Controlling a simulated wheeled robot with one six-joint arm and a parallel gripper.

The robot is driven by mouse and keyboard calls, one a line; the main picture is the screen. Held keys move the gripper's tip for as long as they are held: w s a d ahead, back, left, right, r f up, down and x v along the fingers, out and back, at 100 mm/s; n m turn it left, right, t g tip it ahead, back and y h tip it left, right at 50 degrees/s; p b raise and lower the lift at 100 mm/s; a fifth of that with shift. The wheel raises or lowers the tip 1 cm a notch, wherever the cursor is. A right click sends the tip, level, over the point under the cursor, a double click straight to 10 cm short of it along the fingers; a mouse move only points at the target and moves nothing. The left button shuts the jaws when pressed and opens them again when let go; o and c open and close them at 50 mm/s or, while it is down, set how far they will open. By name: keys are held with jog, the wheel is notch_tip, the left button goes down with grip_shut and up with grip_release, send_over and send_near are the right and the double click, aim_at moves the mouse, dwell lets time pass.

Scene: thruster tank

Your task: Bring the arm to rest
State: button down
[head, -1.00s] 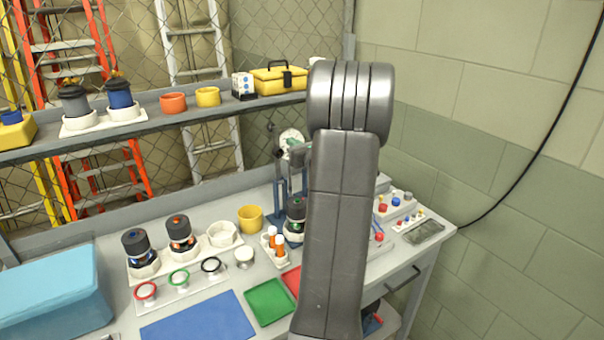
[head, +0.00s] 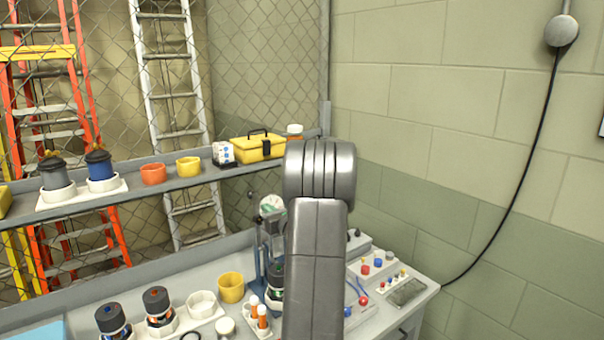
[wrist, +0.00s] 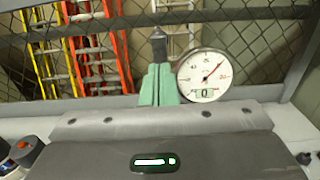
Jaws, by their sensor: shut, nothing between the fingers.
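My grey arm stands upright in the middle of the head view and hides my gripper there. In the wrist view my gripper (wrist: 158,80) shows at the centre, its pale green fingers together with nothing between them. My grey gripper housing with a lit green indicator fills the bottom of that view. A round white dial gauge (wrist: 204,76) appears right beside the fingers; I cannot tell whether they touch.
A grey workbench (head: 265,318) holds dark cylinders (head: 158,308), a yellow cup (head: 231,288) and orange-white vials (head: 263,318). A shelf (head: 200,181) behind carries a yellow toolbox (head: 258,148) and cups. A mesh fence stands behind, a block wall (head: 450,180) at right.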

aim_at(256, 198)
jog(key=shift+x, duration=1.15)
jog(key=shift+w+a+r+b, duration=0.1)
jog(key=shift+w+a+b, duration=0.1)
jog(key=shift+b, duration=0.3)
jog(key=b+v, duration=0.3)
jog(key=v, duration=0.4)
jog(key=p+x, duration=0.1)
jog(key=x, duration=0.1)
jog(key=p+x, duration=0.1)
jog(key=x, duration=0.2)
jog(key=p+x, duration=0.2)
jog(key=shift+w+a+r, duration=0.15)
jog(key=shift+w+r, duration=0.05)
jog(key=shift+r, duration=0.15)
jog(key=s+d+f+b, duration=0.3)
jog(key=s+d+f, duration=0.2)
jog(key=s+f, duration=0.2)
jog(key=s+d+f+b, duration=0.3)
jog(key=s+d+f, duration=0.2)
jog(key=s+f, duration=0.2)
notch_tip(256, 198, down, 2)
jog(key=shift+f+b, duration=0.1)
jog(key=shift+b, duration=0.2)
